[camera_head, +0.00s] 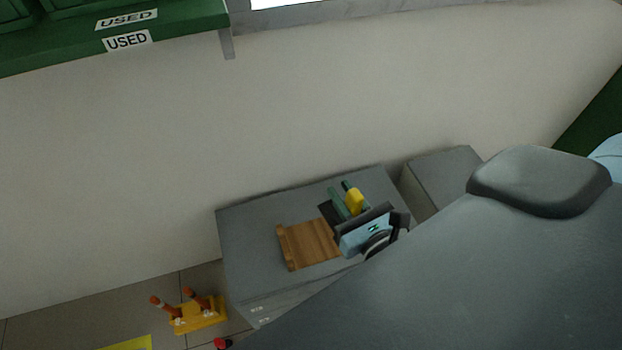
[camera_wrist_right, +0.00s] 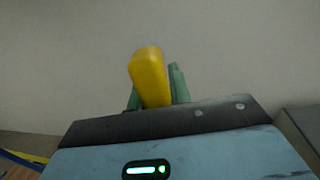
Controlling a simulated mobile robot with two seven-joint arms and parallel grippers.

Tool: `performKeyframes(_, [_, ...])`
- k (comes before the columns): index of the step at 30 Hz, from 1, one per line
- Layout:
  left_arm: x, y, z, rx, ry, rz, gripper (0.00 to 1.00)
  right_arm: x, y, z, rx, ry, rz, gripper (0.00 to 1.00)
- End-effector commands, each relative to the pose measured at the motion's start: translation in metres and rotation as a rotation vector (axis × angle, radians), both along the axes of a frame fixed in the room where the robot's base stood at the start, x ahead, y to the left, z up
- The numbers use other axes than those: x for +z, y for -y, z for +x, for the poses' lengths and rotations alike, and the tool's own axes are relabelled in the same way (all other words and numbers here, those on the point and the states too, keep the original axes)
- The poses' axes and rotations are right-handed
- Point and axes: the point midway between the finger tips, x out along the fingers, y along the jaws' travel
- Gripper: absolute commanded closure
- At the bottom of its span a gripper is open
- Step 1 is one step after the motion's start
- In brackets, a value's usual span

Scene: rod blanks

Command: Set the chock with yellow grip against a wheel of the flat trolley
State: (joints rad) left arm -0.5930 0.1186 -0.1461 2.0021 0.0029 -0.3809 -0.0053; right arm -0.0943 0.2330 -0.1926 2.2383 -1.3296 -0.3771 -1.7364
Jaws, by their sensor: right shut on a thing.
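The yellow grip (camera_head: 355,201) of the chock shows at my right gripper (camera_head: 346,196), over the top of a grey cabinet in the head view. The gripper's green fingers are shut on it. In the right wrist view the yellow grip (camera_wrist_right: 150,78) stands up between the two green fingers, slightly tilted. The rest of the chock cannot be made out. No flat trolley can be clearly recognised in either view. My left gripper is in neither view.
A wooden tray (camera_head: 310,243) lies on the grey cabinet (camera_head: 250,228), beside a dark patch. A lower grey box (camera_head: 445,172) stands to the right. A yellow item with orange uprights (camera_head: 200,317) is on the floor at lower left. A green shelf labelled USED (camera_head: 60,50) is upper left.

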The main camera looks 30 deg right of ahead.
Motion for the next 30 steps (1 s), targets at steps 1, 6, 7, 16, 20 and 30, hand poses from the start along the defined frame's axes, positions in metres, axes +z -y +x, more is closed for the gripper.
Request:
performKeyframes(1, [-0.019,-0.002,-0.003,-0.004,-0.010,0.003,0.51,-0.026,0.005,0.002,-0.009,-0.008,0.001,1.00])
performKeyframes(6, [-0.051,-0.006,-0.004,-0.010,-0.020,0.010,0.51,-0.066,0.020,0.013,-0.038,-0.003,-0.001,1.00])
performKeyframes(7, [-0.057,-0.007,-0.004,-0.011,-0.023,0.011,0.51,-0.072,0.023,0.015,-0.043,-0.002,-0.001,1.00])
performKeyframes(16, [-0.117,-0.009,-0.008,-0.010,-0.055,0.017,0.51,-0.137,0.051,0.036,-0.091,-0.002,-0.001,1.00])
performKeyframes(20, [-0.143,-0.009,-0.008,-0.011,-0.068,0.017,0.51,-0.167,0.064,0.045,-0.112,-0.003,-0.001,1.00])
performKeyframes(30, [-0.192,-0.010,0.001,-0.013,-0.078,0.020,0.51,-0.226,0.088,0.063,-0.152,-0.001,0.000,1.00])
